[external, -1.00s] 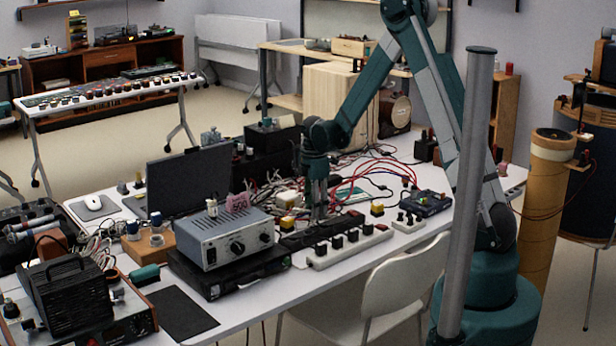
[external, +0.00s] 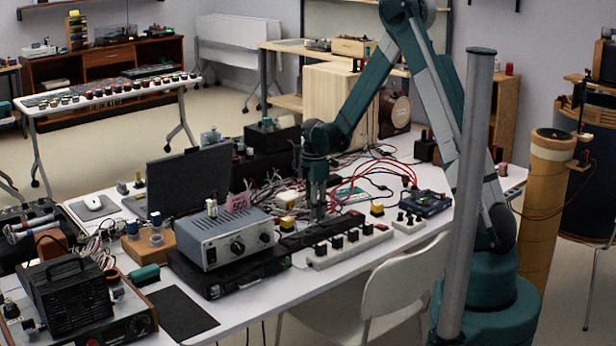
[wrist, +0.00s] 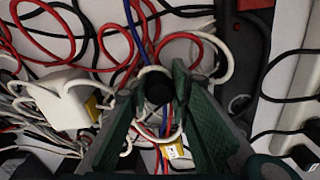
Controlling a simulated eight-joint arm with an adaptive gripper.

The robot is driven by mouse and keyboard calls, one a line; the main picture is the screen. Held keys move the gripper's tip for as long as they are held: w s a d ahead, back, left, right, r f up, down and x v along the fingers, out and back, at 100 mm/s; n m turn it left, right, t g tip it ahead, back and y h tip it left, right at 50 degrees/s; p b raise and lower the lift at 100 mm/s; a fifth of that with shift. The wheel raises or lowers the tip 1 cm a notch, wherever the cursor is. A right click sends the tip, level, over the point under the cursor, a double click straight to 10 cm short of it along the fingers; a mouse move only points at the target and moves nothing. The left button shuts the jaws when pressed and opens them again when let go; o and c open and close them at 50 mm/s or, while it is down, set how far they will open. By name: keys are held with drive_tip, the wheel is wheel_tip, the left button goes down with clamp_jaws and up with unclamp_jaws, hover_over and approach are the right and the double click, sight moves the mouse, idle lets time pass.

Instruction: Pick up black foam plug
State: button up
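A small black round piece (wrist: 157,88), which looks like the black foam plug, sits between the fingertips of my gripper (wrist: 158,92) in the wrist view. The green fingers stand apart on its left and right, very close to it; I cannot tell whether both touch it. A whitish loop of cable runs around it. In the external view my gripper (external: 317,215) points down at the cluttered middle of the white table (external: 245,312), behind the power strip. The plug cannot be made out there.
Red, blue, white and black cables lie around my fingers. A white block (wrist: 62,100) is left of them in the wrist view. In the external view a power strip (external: 348,246) is in front, a grey meter box (external: 225,233) to the left and a dark blue device (external: 428,203) to the right.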

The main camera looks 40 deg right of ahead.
drive_tip(key=shift+r, duration=0.15)
wheel_tip(320, 180, up, 10)
drive_tip(key=shift+f+p, duration=0.1)
drive_tip(key=shift+p, duration=1)
